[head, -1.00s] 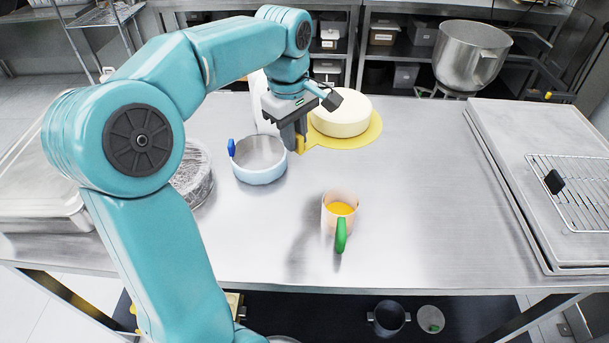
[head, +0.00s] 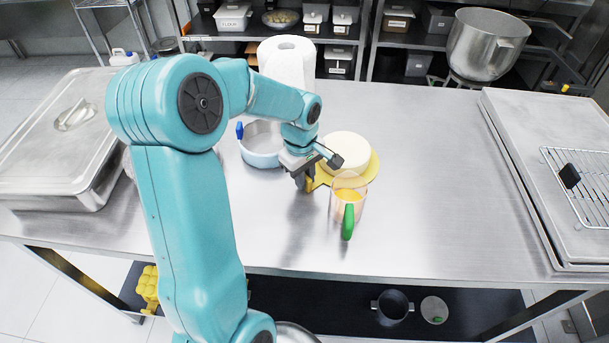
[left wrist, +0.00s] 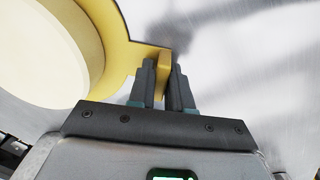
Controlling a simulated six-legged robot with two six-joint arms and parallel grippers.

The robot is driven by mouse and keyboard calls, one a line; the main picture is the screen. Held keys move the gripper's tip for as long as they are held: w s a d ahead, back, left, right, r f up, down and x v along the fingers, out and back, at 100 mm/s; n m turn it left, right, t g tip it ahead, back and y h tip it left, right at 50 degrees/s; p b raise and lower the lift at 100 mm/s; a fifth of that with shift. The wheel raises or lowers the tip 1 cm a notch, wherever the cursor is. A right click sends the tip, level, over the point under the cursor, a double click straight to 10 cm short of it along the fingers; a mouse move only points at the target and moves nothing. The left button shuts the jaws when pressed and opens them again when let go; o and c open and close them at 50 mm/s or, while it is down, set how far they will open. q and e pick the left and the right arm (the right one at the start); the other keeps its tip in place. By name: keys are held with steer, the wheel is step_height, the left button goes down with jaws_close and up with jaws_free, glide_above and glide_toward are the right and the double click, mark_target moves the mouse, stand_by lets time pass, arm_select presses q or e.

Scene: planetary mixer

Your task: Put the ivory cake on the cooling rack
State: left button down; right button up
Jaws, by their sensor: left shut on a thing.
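The ivory cake (head: 348,154) is a round pale cake on a yellow board (head: 374,167) with a tab handle. My left gripper (head: 308,186) is shut on the tab of the board, at the cake's near left. In the left wrist view the gripper (left wrist: 165,75) has the yellow tab between its fingers, and the cake (left wrist: 35,55) sits on the board at the left. I cannot tell whether the board is clear of the table. The cooling rack (head: 585,185) is a wire grid at the far right, with a black clip (head: 569,176) on it. My right gripper is out of view.
A pan (head: 262,144) and a paper roll (head: 288,64) are behind left. The steel table (head: 430,190) is bare between jug and rack.

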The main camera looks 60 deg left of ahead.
arm_select(q)
steer(key=shift+r, duration=0.1)
steer(key=shift+d, duration=0.1)
steer(key=c, duration=1.1)
jaws_free()
steer(key=shift+f, duration=0.2)
steer(key=shift+o, duration=0.2)
steer(key=shift+r, duration=0.1)
